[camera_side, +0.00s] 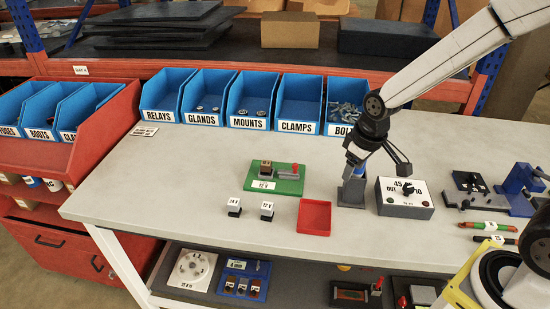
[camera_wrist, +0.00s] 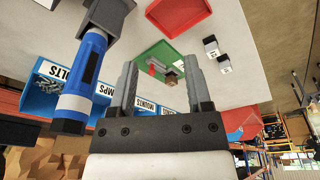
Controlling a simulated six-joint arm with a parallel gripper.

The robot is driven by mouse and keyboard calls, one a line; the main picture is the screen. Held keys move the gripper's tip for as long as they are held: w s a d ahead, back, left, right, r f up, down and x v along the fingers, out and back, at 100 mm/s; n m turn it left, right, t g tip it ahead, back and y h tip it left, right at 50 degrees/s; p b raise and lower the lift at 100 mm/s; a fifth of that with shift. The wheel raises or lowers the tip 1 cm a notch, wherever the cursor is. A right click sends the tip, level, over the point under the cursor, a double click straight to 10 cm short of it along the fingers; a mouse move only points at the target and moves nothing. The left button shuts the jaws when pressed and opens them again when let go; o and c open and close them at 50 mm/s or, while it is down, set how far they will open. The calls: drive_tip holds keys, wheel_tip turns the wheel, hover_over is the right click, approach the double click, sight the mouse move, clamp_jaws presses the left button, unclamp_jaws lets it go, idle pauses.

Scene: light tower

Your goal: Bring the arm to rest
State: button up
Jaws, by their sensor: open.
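My gripper (camera_side: 380,158) hangs above the bench behind the grey instrument box. In the wrist view my gripper (camera_wrist: 161,72) has its two grey fingers spread, with nothing between them. A blue and black tool (camera_wrist: 80,85) stands in a dark grey holder (camera_side: 352,191) just beside my gripper, outside its fingers. In the side view the gripper partly hides the tool's top. The rest of my arm reaches in from the upper right.
A green board (camera_side: 289,185), a red tray (camera_side: 315,217) and two small labelled blocks (camera_side: 267,211) lie to the left. The grey instrument box (camera_side: 404,204) and a blue vise (camera_side: 520,184) are to the right. Blue bins (camera_side: 252,98) line the back.

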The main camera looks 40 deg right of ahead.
drive_tip(key=s+m, duration=0.2)
drive_tip(key=s, duration=0.6)
drive_tip(key=shift+a+f+t, duration=0.15)
drive_tip(key=shift+f+t, duration=0.15)
